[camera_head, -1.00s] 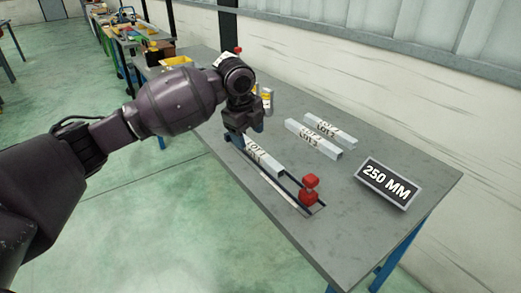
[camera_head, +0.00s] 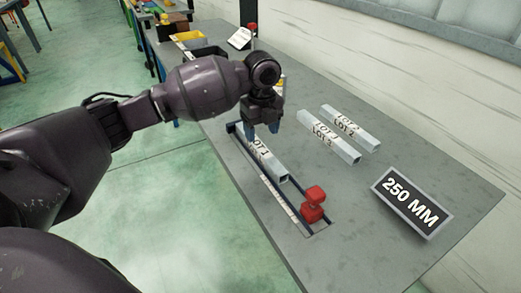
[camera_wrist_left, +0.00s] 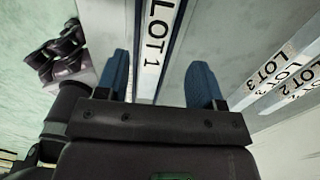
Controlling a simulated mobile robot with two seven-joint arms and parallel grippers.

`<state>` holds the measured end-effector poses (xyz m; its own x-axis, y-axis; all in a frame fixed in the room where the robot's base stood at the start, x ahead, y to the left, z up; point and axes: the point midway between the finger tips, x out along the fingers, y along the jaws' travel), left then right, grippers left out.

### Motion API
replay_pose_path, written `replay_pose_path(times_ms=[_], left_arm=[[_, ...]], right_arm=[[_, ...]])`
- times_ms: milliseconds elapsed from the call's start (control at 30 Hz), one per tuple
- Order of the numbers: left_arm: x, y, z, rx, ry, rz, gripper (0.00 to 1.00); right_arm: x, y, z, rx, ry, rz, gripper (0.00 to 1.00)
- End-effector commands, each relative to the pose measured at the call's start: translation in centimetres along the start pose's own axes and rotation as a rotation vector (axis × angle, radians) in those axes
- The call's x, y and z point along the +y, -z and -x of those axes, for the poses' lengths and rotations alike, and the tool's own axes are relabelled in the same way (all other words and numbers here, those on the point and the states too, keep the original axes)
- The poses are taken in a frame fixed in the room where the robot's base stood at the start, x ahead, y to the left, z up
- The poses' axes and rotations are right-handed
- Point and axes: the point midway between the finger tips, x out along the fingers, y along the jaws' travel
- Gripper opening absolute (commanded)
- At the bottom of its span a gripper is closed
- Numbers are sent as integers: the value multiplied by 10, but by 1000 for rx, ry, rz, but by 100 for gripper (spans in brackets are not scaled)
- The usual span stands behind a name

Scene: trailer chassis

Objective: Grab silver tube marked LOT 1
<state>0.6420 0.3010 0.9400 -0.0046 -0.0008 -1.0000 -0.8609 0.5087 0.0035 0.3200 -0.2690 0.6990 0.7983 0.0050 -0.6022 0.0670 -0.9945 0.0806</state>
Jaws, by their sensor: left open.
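The silver tube marked LOT 1 (camera_head: 266,160) lies in a dark slotted fixture (camera_head: 290,208) on the grey table. In the left wrist view the LOT 1 tube (camera_wrist_left: 154,50) runs between the two blue fingers. My left gripper (camera_head: 263,129) is over the tube's far part, fingers pointing down. It also shows in the left wrist view (camera_wrist_left: 160,82), open, with gaps between the fingers and the tube. Two more silver tubes, LOT 3 (camera_head: 328,138) and LOT 2 (camera_head: 351,128), lie to the right. My right gripper is not in view.
A red clamp or knob (camera_head: 313,204) stands at the fixture's near end. A 250 MM sign (camera_head: 411,203) stands on the table's right. Yellow and black bins (camera_head: 190,40) are at the far end. The table surface between the tubes and sign is clear.

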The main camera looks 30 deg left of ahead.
Motion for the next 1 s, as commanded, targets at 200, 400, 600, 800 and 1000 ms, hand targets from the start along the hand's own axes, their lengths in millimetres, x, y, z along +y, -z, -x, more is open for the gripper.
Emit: replay_pose_path(times_ms=[200, 400, 600, 800, 1000], left_arm=[[2, 0, -14, -1, -1, 0, 62], [6, 1, -43, 1, -2, 0, 62], [5, 1, -53, -3, 2, 0, 62], [5, 1, -52, -3, 3, 0, 56], [5, 1, -52, -3, 3, 1, 25]], right_arm=[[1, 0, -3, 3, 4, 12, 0], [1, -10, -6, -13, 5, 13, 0], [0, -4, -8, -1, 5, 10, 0], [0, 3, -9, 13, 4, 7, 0], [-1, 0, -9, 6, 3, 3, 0]])
